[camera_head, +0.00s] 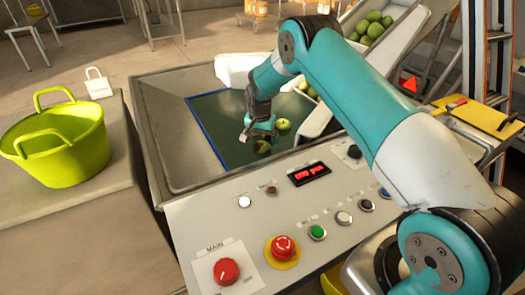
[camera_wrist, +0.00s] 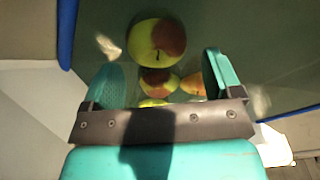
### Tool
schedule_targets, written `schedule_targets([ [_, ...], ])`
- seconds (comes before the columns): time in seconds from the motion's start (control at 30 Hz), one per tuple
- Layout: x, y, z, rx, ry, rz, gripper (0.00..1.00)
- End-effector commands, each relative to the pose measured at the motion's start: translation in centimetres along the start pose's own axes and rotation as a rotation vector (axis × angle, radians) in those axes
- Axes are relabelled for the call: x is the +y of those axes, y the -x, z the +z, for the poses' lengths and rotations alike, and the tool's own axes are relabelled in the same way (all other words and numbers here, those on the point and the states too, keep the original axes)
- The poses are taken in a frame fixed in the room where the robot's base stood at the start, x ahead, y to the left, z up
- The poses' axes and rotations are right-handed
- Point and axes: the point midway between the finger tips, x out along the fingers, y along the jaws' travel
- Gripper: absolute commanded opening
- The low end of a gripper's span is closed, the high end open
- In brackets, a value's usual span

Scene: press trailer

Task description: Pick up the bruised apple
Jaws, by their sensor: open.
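My gripper (camera_head: 259,133) is over the dark green mat (camera_head: 215,110) in the metal tray, its jaws open. In the wrist view the open fingers (camera_wrist: 162,76) show an apple (camera_wrist: 156,42), yellow-green with a large brown-red patch, beyond the tips. Smaller-looking red-and-yellow apples (camera_wrist: 159,81) (camera_wrist: 192,85) show between the fingers, partly hidden by the gripper body. I cannot tell which wrist-view apple is the dark one.
A control panel with a red emergency button (camera_head: 282,249) borders the tray in front. A white chute with green apples (camera_head: 373,26) enters from the upper right. A lime-green basket (camera_head: 60,150) stands on the left bench. A blue edge (camera_wrist: 67,35) bounds the mat.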

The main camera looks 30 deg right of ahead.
Motion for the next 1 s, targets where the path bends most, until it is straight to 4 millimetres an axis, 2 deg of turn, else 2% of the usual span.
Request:
schedule_targets([
  [0.23,0.3,-3.9,0.4,-0.003,0.000,0.002,0.85],
  [0.37,0.3,-4.5,0.4,-0.001,0.000,0.001,0.85],
  [0.57,0.3,-4.6,0.4,-0.001,0.000,0.001,0.85],
  [0.73,0.3,-4.6,0.4,-0.001,0.000,0.001,0.46],
  [1.0,0.3,-4.5,0.3,-0.001,0.000,0.001,0.44],
])
